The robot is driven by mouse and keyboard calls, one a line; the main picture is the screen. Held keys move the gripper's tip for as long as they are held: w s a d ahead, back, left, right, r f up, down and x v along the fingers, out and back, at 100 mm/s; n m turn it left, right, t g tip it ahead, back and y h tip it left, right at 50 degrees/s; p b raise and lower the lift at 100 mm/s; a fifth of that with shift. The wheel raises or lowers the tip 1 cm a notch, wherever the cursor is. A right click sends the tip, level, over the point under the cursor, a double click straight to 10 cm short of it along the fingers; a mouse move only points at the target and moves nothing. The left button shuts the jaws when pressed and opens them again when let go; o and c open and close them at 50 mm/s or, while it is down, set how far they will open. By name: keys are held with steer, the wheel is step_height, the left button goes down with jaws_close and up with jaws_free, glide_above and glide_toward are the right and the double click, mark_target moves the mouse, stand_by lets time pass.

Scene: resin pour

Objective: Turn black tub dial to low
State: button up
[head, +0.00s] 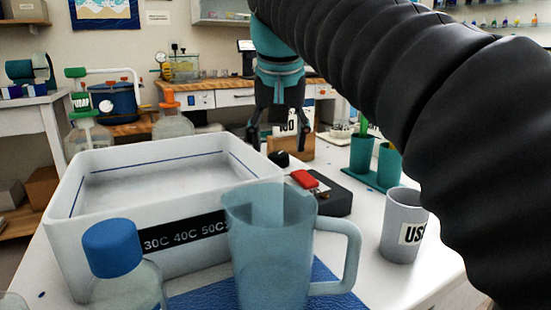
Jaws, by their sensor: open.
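A white rectangular tub (120,236) stands at the left of the table, with a blue line around its inside. A black strip (186,235) on its front wall is marked 30C, 40C, 50C; its right part is hidden behind a clear jug. A small black knob-like thing (279,159) shows at the tub's far right corner; I cannot tell its setting or whether it is fixed to the tub. My gripper (279,143) points down with its fingers apart, seemingly empty, just above or behind that black thing; the depth between them is unclear.
The jug (268,265) and a blue-capped bottle (124,270) stand in front of the tub. A dark box with a red switch (304,179), a grey cup (400,230) and teal cups (362,153) stand to the right. White tabletop (345,240) is bare between jug and cup.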

steer(key=shift+x, duration=1.35)
steer(key=c, duration=1.1)
